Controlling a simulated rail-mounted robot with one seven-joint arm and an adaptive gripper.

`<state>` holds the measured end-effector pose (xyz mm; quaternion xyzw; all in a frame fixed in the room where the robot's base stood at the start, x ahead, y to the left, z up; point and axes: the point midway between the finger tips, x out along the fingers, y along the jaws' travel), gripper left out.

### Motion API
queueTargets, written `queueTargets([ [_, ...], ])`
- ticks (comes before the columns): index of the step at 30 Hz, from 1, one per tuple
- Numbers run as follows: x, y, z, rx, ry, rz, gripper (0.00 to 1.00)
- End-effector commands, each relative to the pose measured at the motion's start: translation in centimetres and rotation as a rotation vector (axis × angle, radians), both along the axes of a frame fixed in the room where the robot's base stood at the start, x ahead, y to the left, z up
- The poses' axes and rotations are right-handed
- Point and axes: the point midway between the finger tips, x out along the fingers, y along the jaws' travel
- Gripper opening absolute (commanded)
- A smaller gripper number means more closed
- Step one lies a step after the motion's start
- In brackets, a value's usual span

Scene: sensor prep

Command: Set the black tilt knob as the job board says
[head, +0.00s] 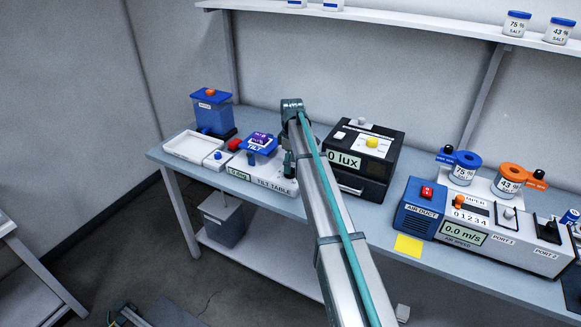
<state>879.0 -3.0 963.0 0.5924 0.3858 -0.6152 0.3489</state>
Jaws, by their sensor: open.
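The tilt table (272,183) is a low white unit on the left part of the bench, with its name on the front. Its small green display (238,174) is too small to read surely. A blue platform labelled TILT (254,148) carries a small purple block (260,138). I cannot make out the black tilt knob; my gripper and arm cover the table's right end. My gripper (289,170) points down over that end, partly hidden by my arm, and looks empty. Its jaws are open. Whether it touches anything cannot be told. No job board shows.
A black lux box (375,192) stands close right of my arm. Left are a white tray (176,148), a red knob (234,144) and a blue container (212,112). The air duct unit (418,208) fills the right. A yellow note (408,245) lies at the front edge.

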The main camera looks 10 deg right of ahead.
Motion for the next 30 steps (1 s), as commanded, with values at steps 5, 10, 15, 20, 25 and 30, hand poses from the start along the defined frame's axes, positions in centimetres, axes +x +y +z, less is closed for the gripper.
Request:
queueTargets([
  [5,-0.1,0.1,-1.8,0.0,0.0,0.0,0.74],
  [10,-0.2,0.1,-2.6,0.0,0.0,0.0,0.74],
  [15,-0.1,0.1,-2.7,0.0,0.0,0.0,0.74],
  [20,-0.1,0.1,-2.7,0.0,0.0,0.0,0.59],
  [25,-0.1,0.1,-2.6,0.0,0.0,0.0,0.3],
  [30,-0.1,0.1,-2.6,0.0,0.0,-0.001,0.13],
])
